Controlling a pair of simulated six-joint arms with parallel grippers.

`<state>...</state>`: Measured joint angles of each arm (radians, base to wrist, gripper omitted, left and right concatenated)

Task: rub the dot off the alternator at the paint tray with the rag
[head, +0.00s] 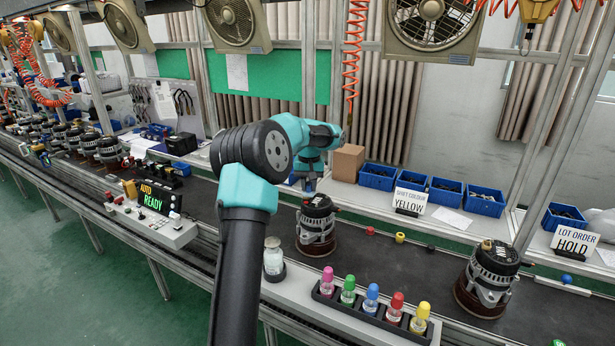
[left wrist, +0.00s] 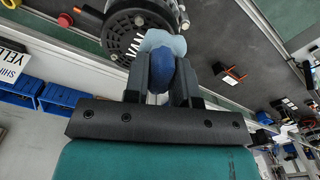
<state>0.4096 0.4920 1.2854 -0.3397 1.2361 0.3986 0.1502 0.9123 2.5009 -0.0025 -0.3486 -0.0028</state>
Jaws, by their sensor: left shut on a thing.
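The alternator (head: 316,226) stands upright on the dark conveyor behind the paint tray (head: 368,319), which holds several coloured bottles. My left gripper (head: 309,187) is right above its top. In the left wrist view my left gripper (left wrist: 162,85) is shut on the rag (left wrist: 163,41), a pale blue-grey cloth with a dark blue part between the fingers. The rag overlaps the edge of the alternator (left wrist: 128,28) there; I cannot tell whether they touch. No dot shows on this alternator; the rag and gripper hide part of its top. My right gripper is not in view.
Another alternator (head: 487,278) stands further right on the belt. A glass jar (head: 273,257) stands left of the tray. A sign (head: 410,199) reads YELLOW, another (head: 575,241) HOLD. Blue bins (head: 377,177) line the back. A panel (head: 150,222) reads AUTO READY.

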